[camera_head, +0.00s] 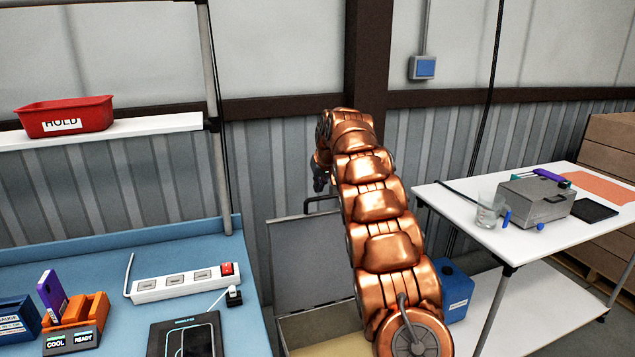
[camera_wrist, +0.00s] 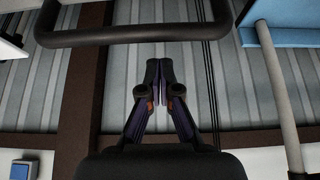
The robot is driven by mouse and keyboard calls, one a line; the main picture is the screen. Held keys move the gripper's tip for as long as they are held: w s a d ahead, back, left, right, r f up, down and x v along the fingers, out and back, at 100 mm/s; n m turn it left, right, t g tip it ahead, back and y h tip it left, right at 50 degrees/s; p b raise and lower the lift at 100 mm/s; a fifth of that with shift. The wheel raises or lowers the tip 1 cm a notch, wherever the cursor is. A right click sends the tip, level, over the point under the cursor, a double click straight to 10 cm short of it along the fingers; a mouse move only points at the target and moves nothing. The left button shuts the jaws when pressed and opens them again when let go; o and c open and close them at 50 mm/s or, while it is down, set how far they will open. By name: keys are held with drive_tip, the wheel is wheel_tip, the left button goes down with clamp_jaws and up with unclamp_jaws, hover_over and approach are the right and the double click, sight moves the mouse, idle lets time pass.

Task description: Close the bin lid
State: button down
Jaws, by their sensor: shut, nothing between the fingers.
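The bin lid (camera_head: 305,265) is a grey panel standing open, roughly upright, behind the bin. A dark handle (camera_head: 318,199) sits on its top edge, partly hidden by my arm. The bin (camera_head: 325,333) shows only its pale yellowish inside at the bottom of the head view; my arm covers its right part. My gripper (camera_head: 319,184) is just above and near the handle in the head view. In the wrist view my gripper (camera_wrist: 158,72) has its fingers together and empty. The handle (camera_wrist: 135,37) crosses above the fingertips there, apart from them in the picture.
A blue bench (camera_head: 110,260) with a power strip (camera_head: 185,283) is on the left. A white table (camera_head: 530,245) with a metal box (camera_head: 535,200) and a glass (camera_head: 489,213) is on the right. A blue container (camera_head: 455,288) stands beside my arm. The corrugated wall is close behind.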

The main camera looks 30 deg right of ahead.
drive_tip(key=shift+s+a+f+p, duration=0.15)
drive_tip(key=shift+s, duration=0.45)
drive_tip(key=shift+s+a+f+p, duration=0.1)
drive_tip(key=shift+s+p, duration=0.05)
drive_tip(key=shift+s, duration=0.4)
drive_tip(key=shift+a, duration=0.1)
drive_tip(key=shift+s+f, duration=0.1)
